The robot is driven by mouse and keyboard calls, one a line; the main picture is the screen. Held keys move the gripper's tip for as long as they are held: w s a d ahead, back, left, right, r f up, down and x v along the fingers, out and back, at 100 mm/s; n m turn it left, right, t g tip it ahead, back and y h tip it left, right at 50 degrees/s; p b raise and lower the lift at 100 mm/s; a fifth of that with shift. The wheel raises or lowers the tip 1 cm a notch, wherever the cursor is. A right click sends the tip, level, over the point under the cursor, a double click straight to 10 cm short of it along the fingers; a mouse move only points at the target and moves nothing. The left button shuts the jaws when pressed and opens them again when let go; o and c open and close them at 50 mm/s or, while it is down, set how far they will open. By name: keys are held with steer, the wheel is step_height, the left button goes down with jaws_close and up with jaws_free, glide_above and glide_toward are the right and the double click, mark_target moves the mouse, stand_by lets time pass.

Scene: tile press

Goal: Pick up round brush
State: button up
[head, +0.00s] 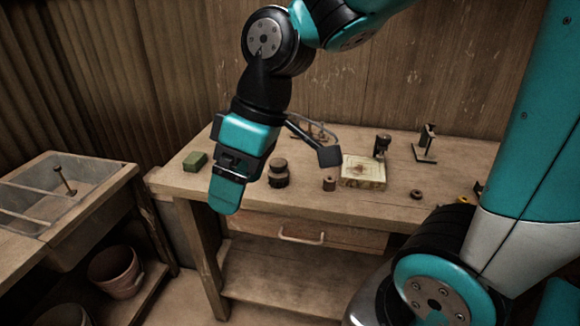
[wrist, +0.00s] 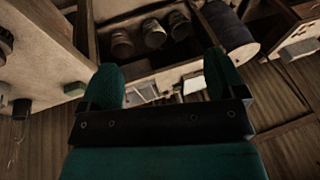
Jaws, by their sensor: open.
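My gripper (head: 228,196) hangs in front of the workbench's left end, pointing down, apart from the objects. In the wrist view my gripper (wrist: 163,82) has its two green fingers spread wide with nothing held between them. Small pale shapes show beyond the fingers, too dark to name.
The wooden workbench (head: 240,193) carries a green block (head: 195,161), dark stacked jars (head: 278,174), a small brown cylinder (head: 329,184), a cream tile (head: 363,171) and a small stand (head: 427,143). A clay pot (head: 115,271) sits under the sink. The bench's front left is clear.

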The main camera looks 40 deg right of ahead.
steer(key=w+d+t, duration=0.1)
steer(key=w+d, duration=0.9)
steer(key=d, duration=0.1)
steer(key=n+t+h, duration=0.1)
steer(key=n+t, duration=0.1)
glide_toward(281, 162)
steer(key=p+x, duration=0.2)
steer(key=x, duration=0.4)
steer(key=shift+w+a+f, duration=0.15)
steer(key=shift+w+f, duration=0.1)
steer(key=shift+s+p+x, duration=0.1)
steer(key=shift+p+x, duration=0.3)
steer(key=shift+x, duration=1.05)
steer(key=shift+s+p+x, duration=0.15)
steer(key=shift+p+x, duration=0.25)
steer(key=shift+x, duration=1.05)
steer(key=shift+f, duration=0.15)
steer(key=c, duration=1)
step_height(281, 162, up, 20)
steer(key=b, duration=0.1)
steer(key=shift+g+b, duration=0.3)
